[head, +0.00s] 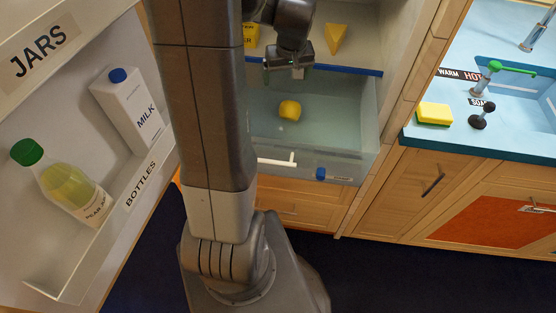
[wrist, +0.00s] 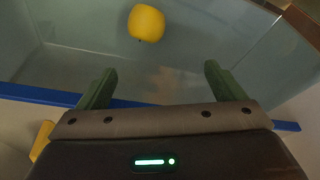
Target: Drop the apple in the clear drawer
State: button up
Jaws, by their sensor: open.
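The yellow apple (head: 289,110) lies in the clear drawer (head: 335,125), on its floor, and touches nothing of my gripper. The clear drawer is pulled out of the fridge and has bluish see-through walls. My gripper (head: 284,72) is above the back part of the drawer, near the blue shelf edge. In the wrist view the apple (wrist: 146,22) lies beyond the two green fingers. There my gripper (wrist: 153,85) is open with nothing between its fingers.
A yellow cheese wedge (head: 336,38) and a yellow butter pack (head: 250,36) are on the shelf with the blue edge (head: 345,68). The open fridge door at left holds a milk carton (head: 128,108) and a green-capped bottle (head: 62,185). A sink counter (head: 420,145) stands at right.

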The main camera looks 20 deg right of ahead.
jog(key=v, duration=1.1)
jog(key=w+p+x, duration=0.1)
jog(key=p+x, duration=0.1)
jog(key=x, duration=0.8)
jog(key=shift+p, duration=0.3)
jog(key=shift+d+f, duration=0.1)
